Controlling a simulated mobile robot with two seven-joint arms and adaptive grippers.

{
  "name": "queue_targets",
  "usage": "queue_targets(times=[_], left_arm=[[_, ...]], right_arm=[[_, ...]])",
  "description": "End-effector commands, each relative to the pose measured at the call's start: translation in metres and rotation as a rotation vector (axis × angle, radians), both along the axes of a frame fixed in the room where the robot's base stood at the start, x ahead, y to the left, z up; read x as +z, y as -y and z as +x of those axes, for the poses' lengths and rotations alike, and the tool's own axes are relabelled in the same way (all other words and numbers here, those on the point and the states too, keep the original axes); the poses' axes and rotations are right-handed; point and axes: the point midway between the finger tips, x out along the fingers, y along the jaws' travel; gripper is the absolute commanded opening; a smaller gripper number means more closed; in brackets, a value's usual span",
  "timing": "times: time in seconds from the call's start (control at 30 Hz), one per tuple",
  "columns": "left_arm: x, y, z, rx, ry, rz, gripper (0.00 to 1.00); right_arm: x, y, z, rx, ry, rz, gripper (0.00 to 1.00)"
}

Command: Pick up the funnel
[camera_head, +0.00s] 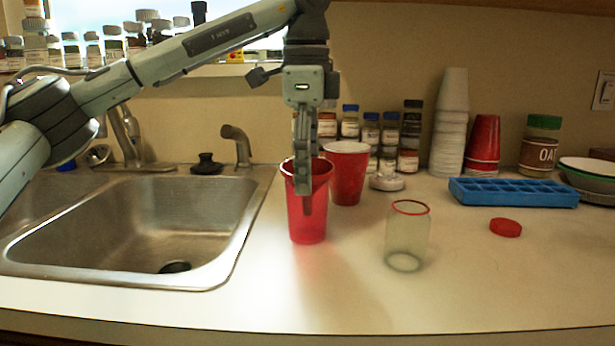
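I cannot make out a funnel for certain in the head view. My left gripper (308,190) points straight down at a red translucent cup (308,228) on the counter, just right of the sink. Its fingers overlap the cup's rim and upper wall. I see the fingers nearly edge-on, so I cannot tell whether they are open or shut, or whether they are in front of the cup or inside it. The gripper hides part of the cup. My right gripper is not in view.
A red cup (347,180) stands close behind. A clear jar with a red rim (407,236) and a red lid (505,228) are to the right. A blue tray (520,194) and stacked cups (450,130) stand farther back. The sink (140,225) is left. The front counter is clear.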

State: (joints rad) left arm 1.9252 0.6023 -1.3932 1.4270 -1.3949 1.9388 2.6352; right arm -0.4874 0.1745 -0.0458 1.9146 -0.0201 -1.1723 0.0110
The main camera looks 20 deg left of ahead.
Motion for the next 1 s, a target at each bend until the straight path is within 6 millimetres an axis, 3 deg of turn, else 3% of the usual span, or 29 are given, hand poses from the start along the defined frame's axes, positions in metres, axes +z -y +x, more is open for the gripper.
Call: queue_targets(times=[0.1, 0.47, 0.73, 0.8, 1.0], left_arm=[[0.000, 0.000, 0.000, 0.000, 0.000, 0.000, 0.55], [0.008, 0.001, 0.000, 0.000, 0.002, -0.001, 0.55], [0.062, 0.001, 0.000, 0.001, 0.004, 0.000, 0.55], [0.076, 0.000, 0.000, 0.001, 0.004, 0.001, 0.55], [0.098, 0.000, 0.000, 0.000, 0.001, 0.000, 0.55]], right_arm=[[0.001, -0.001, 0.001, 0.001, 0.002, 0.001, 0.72], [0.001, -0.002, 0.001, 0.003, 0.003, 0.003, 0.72], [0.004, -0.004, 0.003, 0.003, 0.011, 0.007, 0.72], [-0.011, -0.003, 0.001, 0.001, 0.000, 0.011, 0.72], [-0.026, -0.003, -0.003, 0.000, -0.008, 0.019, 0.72]])
